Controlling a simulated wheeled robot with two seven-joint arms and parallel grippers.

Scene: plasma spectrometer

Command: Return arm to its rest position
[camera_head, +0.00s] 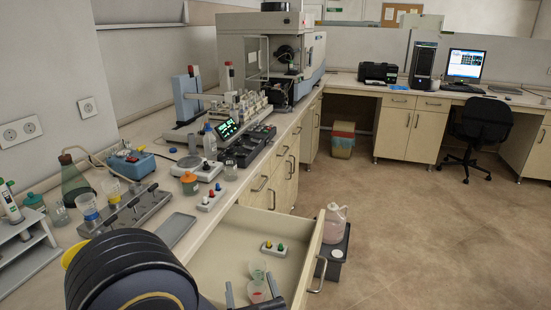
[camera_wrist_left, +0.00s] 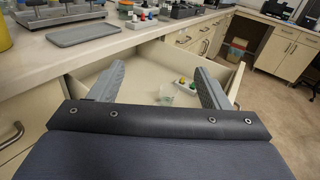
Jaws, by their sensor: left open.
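My left arm comes in from the lower left in the head view, large and dark. My left gripper (camera_head: 251,287) is at the bottom edge over the open drawer (camera_head: 226,246), its two grey fingers apart. In the left wrist view the fingers of the left gripper (camera_wrist_left: 157,72) are spread wide with nothing between them. Beyond them in the drawer are a clear cup (camera_wrist_left: 166,91) and a small rack with coloured caps (camera_wrist_left: 187,85). My right gripper is not in view.
The counter holds a grey tray (camera_head: 176,230), a dark tube rack (camera_head: 125,213), a blue device (camera_head: 132,164) and an orange-capped bottle (camera_head: 189,183). A pink jug (camera_head: 334,222) stands right of the drawer front. The floor (camera_head: 430,240) to the right is clear.

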